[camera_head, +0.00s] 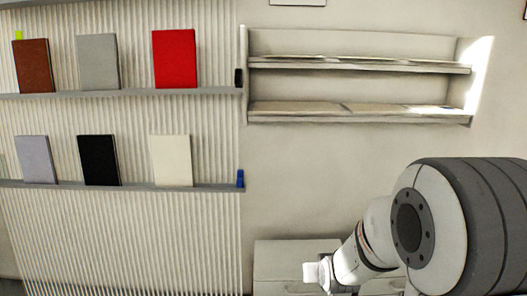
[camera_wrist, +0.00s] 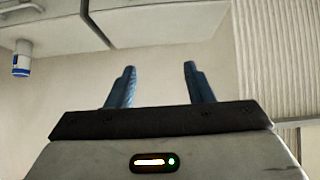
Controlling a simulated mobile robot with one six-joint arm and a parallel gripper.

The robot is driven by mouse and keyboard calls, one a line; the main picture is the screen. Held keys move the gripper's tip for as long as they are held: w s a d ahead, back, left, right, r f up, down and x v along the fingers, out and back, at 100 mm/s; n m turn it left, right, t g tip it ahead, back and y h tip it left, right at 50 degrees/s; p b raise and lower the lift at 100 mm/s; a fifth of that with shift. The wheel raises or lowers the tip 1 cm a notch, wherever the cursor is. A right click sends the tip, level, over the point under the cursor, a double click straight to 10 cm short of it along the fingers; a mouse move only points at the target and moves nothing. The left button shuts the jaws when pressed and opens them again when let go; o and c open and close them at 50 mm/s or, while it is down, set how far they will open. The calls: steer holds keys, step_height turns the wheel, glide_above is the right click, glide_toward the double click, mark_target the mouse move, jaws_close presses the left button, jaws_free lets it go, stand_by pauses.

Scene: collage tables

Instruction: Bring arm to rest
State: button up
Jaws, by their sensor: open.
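My gripper (camera_wrist: 159,70) shows in the wrist view with its two blue fingers spread apart and nothing between them. It is open and empty. In the head view my arm reaches in from the lower right, over the front of a low light-coloured cabinet (camera_head: 285,258). The fingers cannot be made out clearly in that view. No object touches the gripper.
At left, a ribbed wall panel (camera_head: 120,230) carries shelves with several books, among them a red book (camera_head: 174,59) and a black book (camera_head: 98,160). A white wall shelf (camera_head: 350,65) hangs at upper right. A blue-and-white can (camera_wrist: 22,58) shows at left in the wrist view.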

steer(key=s+r+g+p, duration=0.6)
steer(key=s+r+p, duration=0.9)
steer(key=s+r, duration=0.8)
steer(key=v, duration=0.3)
steer(key=shift+w+a+r, duration=0.15)
steer(key=shift+w+r, duration=0.1)
